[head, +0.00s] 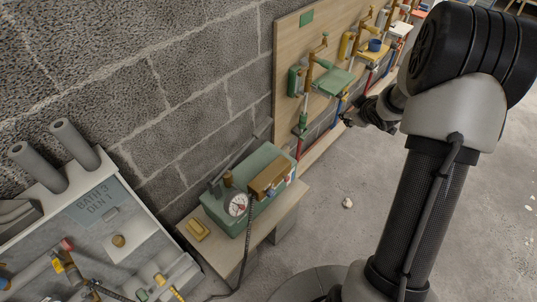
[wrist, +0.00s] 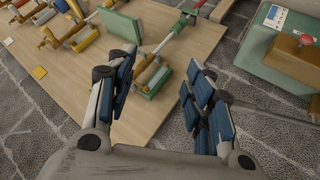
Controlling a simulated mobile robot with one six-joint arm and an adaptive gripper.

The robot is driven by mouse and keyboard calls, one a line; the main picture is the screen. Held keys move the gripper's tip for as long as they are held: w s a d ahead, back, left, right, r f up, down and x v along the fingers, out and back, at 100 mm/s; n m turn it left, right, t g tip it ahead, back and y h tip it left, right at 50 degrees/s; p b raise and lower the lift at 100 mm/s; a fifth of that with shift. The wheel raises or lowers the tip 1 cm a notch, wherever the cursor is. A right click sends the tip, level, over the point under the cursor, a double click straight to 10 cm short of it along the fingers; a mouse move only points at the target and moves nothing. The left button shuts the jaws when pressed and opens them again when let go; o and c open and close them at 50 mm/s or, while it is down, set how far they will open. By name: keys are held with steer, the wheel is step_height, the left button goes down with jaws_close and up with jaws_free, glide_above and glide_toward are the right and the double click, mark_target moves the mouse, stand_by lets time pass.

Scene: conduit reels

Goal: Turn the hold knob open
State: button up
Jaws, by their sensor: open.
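The green box (head: 262,175) stands on a small bench and carries a round dial gauge (head: 237,205) and a brown block (head: 270,178). In the wrist view the box (wrist: 260,60) is at the upper right, with a small red knob (wrist: 306,40) on the brown block (wrist: 292,58). I cannot tell whether this is the hold knob or how it is turned. My gripper (head: 352,117) is open and empty, in front of the wooden board and well apart from the box. In the wrist view its blue-padded fingers (wrist: 163,72) stand wide apart.
The wooden board (head: 287,60) holds several pipes, valves and green blocks along the wall. A tray of fittings (head: 80,230) with grey tubes is at the lower left. A yellow block (head: 197,229) sits beside the green box. The concrete floor (head: 340,225) is mostly clear.

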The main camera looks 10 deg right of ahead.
step_height(320, 180, down, 11)
steer(key=d+n+y, duration=0.1)
steer(key=d+y, duration=0.1)
steer(key=t+y+p, duration=0.2)
steer(key=t+y, duration=0.3)
steer(key=y, duration=0.6)
glide_toward(273, 196)
steer(key=shift+n, duration=0.4)
steer(key=b+x, duration=0.2)
steer(key=x, duration=0.6)
steer(key=shift+r+b, duration=0.2)
steer(key=shift+b, duration=0.1)
steer(key=shift+c, duration=0.2)
steer(key=c, duration=1)
steer(key=shift+c, duration=0.2)
